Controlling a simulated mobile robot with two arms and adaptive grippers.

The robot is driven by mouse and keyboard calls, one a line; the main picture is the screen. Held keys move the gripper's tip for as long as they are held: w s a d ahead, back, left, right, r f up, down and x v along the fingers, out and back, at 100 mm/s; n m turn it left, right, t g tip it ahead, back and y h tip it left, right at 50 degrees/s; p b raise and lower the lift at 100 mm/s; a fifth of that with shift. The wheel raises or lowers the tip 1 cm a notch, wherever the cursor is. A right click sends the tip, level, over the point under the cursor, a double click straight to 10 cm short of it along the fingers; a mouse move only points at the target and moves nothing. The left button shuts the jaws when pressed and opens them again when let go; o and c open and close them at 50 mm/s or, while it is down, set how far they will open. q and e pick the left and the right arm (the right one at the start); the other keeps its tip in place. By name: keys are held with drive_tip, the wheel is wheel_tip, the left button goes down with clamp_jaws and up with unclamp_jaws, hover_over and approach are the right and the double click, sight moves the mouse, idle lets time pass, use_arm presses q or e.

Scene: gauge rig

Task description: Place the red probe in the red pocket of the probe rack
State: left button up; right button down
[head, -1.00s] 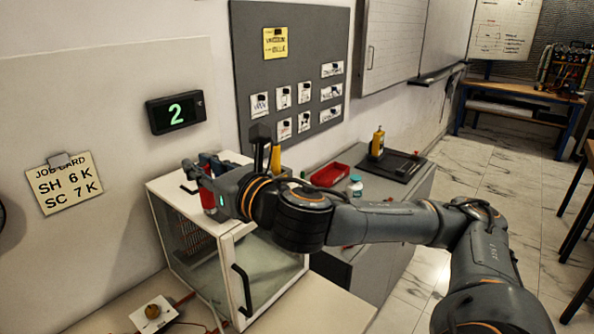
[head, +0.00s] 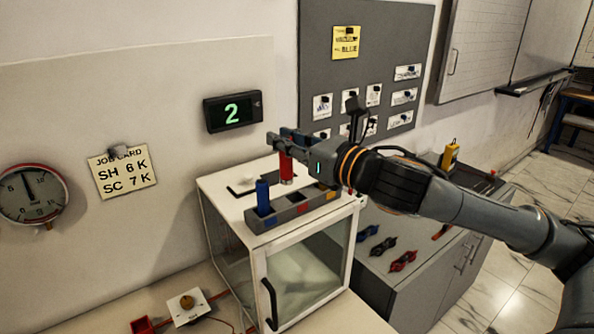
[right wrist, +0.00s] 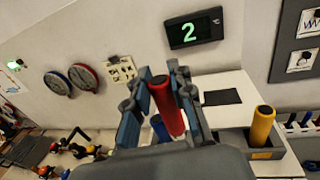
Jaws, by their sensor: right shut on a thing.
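My right gripper (head: 284,146) is shut on the upper part of the red probe (head: 286,170), which hangs about upright at the middle of the probe rack (head: 290,214). Its lower end shows above the rack's rim; I cannot tell whether it is over the red pocket or behind it. The rack is grey, with blue, red and yellow marks on its front. The blue probe (head: 263,194) stands at its left end. In the right wrist view the red probe (right wrist: 167,106) is between the fingers, and a yellow probe (right wrist: 262,126) stands in the rack. My left gripper is not in view.
The rack sits on a white glass-fronted cabinet (head: 240,183) with a dark flat plate behind it. A display reading 2 (head: 233,110) and a job card (head: 122,170) are on the wall. A grey bench to the right holds coloured clips (head: 383,246).

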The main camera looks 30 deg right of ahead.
drive_tip(key=shift+w+d+f+b, duration=0.2)
drive_tip(key=shift+w+d+f, duration=0.4)
drive_tip(key=shift+f, duration=0.9)
drive_tip(key=shift+w+d+f+b, duration=0.15)
drive_tip(key=shift+w+d+f, duration=0.45)
drive_tip(key=shift+f, duration=0.95)
drive_tip(key=shift+w+d+f+b, duration=0.2)
drive_tip(key=shift+w+d+f, duration=0.4)
drive_tip(key=shift+f, duration=0.9)
drive_tip(key=shift+s+d, duration=0.1)
drive_tip(key=shift+f, duration=0.1)
drive_tip(key=c, duration=1.2)
unclamp_jaws()
drive_tip(key=shift+o, duration=0.2)
